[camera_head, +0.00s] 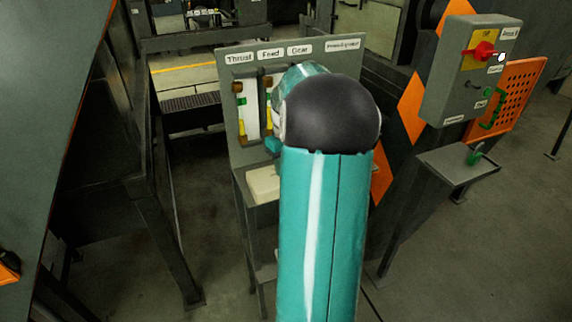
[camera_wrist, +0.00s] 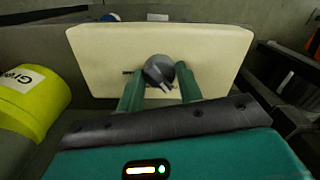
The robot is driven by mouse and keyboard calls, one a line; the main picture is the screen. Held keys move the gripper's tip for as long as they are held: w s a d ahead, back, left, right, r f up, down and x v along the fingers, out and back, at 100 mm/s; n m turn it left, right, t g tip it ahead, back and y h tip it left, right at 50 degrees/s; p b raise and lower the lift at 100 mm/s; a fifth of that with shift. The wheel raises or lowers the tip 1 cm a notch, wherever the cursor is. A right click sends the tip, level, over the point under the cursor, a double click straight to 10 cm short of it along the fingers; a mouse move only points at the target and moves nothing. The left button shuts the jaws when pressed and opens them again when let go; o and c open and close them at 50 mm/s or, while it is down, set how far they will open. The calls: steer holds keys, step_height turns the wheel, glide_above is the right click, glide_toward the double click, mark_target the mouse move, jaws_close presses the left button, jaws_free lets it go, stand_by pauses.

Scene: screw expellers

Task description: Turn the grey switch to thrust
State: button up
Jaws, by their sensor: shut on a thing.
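The grey switch (camera_wrist: 158,71) is a round knob on a cream plate (camera_wrist: 215,50) in the wrist view. A lighter ridge on it points down and slightly right in the picture. My gripper (camera_wrist: 160,76) has one green finger on each side of the knob and is shut on it. In the head view a cream box (camera_head: 263,184) shows low on the grey panel (camera_head: 238,160), partly behind my arm. The switch and my gripper are hidden there. A "Thrust" label (camera_head: 239,58) is at the panel's upper left. Marks on the cream plate are too small to read.
A yellow-green container (camera_wrist: 30,100) with a partly cut-off label is at the left in the wrist view. A grey control box (camera_head: 465,85) with a red rotary switch (camera_head: 482,52) stands at the right, above a small shelf (camera_head: 458,165). Floor is open at lower right.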

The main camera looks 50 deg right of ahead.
steer(key=shift+s+m, duration=0.15)
steer(key=shift+m, duration=0.85)
steer(key=o, duration=1)
steer(key=shift+r, duration=0.1)
step_height(320, 180, up, 14)
steer(key=shift+f, duration=0.2)
steer(key=shift+a, duration=0.1)
